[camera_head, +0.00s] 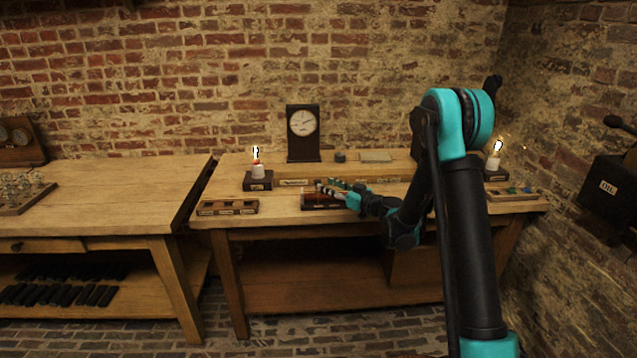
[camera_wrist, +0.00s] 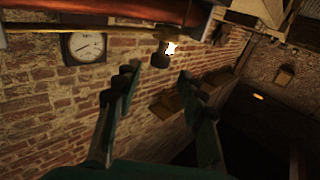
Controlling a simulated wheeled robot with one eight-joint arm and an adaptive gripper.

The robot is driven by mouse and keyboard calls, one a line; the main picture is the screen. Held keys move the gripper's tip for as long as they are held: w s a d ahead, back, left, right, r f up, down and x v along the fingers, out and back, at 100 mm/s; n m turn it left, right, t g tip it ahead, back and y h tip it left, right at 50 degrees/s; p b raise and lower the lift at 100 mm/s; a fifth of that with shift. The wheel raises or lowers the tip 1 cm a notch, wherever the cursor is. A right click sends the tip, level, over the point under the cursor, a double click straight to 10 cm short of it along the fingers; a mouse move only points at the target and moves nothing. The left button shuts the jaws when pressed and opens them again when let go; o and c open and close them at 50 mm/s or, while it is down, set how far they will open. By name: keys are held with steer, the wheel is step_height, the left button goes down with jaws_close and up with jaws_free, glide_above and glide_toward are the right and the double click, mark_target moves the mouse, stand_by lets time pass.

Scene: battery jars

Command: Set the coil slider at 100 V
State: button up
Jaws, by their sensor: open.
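The coil (camera_head: 315,201) is a dark box with a reddish winding near the front edge of the right table. In the wrist view the reddish-brown coil (camera_wrist: 110,11) runs across the top edge, with a thin yellow rod below it.
A lit lamp (camera_head: 258,171) stands left and another lit lamp (camera_head: 494,160) right. A wooden tray (camera_head: 228,208) lies left of the coil. A second table (camera_head: 100,200) stands at left, across a gap.

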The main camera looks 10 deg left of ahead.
steer(key=shift+v, duration=1.3)
steer(key=s+d+f+m+g+h, duration=0.2)
steer(key=s+d+m+h, duration=0.4)
steer(key=s+d, duration=1)
steer(key=s+d+f+m+g+h, duration=0.2)
steer(key=s+d+f+m+h, duration=0.3)
steer(key=s+d, duration=1.2)
steer(key=s+m+h, duration=0.1)
steer(key=s+h, duration=0.1)
steer(key=h, duration=0.2)
steer(key=shift+s+f+g+h, duration=0.2)
steer(key=shift+g+h, duration=0.1)
steer(key=shift+h, duration=0.1)
